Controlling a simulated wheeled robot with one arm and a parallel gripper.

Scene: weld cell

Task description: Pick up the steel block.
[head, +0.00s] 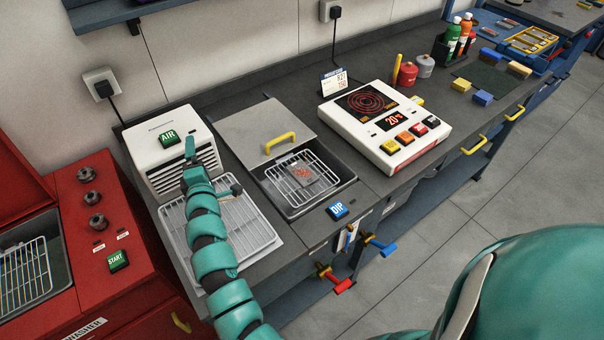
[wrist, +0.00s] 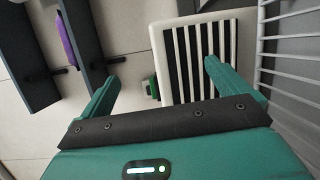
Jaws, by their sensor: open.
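A flat grey piece with red marks (head: 303,172), which may be the steel block, lies on the wire basket in the dip tank (head: 346,183); the view is too coarse to be sure. The wrist view shows no steel block. My gripper (wrist: 161,73) is open, with its two teal fingers spread and nothing held between them. The vented white AIR unit (wrist: 186,32) shows beyond the fingers in the wrist view. In the head view my arm reaches over the wire rack toward the AIR unit (head: 165,135), to the left of the dip tank.
The wire rack (head: 262,232) lies in front of the AIR unit. A hot plate (head: 345,125) reading 20° stands right of the tank. The tank's lid (head: 255,130) has a yellow handle. A red washer (head: 120,215) stands at left. Colored blocks (head: 483,98) lie further right.

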